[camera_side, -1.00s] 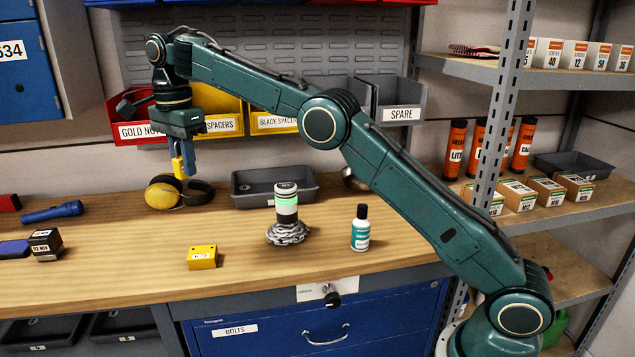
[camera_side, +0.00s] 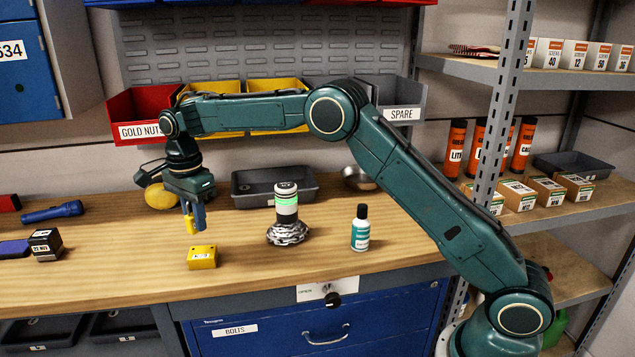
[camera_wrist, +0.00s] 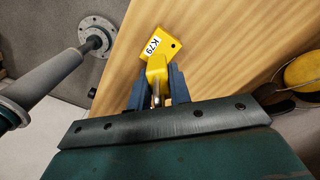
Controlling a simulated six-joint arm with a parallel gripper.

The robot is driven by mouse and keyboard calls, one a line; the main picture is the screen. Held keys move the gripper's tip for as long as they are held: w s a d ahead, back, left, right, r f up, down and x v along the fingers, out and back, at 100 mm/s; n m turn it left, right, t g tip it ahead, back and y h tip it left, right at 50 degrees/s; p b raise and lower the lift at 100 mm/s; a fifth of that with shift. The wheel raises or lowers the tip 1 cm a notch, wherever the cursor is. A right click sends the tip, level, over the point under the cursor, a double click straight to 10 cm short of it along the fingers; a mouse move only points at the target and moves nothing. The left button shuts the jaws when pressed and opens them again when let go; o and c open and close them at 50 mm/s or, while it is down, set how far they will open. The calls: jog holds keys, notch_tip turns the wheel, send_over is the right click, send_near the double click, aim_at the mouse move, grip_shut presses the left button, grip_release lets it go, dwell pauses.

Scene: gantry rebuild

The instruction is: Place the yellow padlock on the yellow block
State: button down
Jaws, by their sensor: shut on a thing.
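The yellow padlock (camera_side: 190,225) is held between the blue fingers of my gripper (camera_side: 194,212), hanging above the table. In the wrist view the padlock (camera_wrist: 156,72) shows between the fingers (camera_wrist: 156,90), with a bit of metal shackle. The yellow block (camera_side: 202,257) sits on the wooden table just below the padlock in the side view. A small gap shows between padlock and block in the side view.
Yellow earmuffs (camera_side: 160,195) lie behind my gripper. A light beacon (camera_side: 286,202) with a chain at its foot and a white bottle (camera_side: 361,230) stand to the right. A dark tray (camera_side: 272,190) is at the back. A small black box (camera_side: 46,245) is at the left.

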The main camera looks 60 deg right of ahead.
aim_at(202, 252)
jog(key=shift+f, duration=2.75)
jog(key=shift+f, duration=0.1)
jog(key=c, duration=1.3)
grip_release()
notch_tip(202, 252, up, 12)
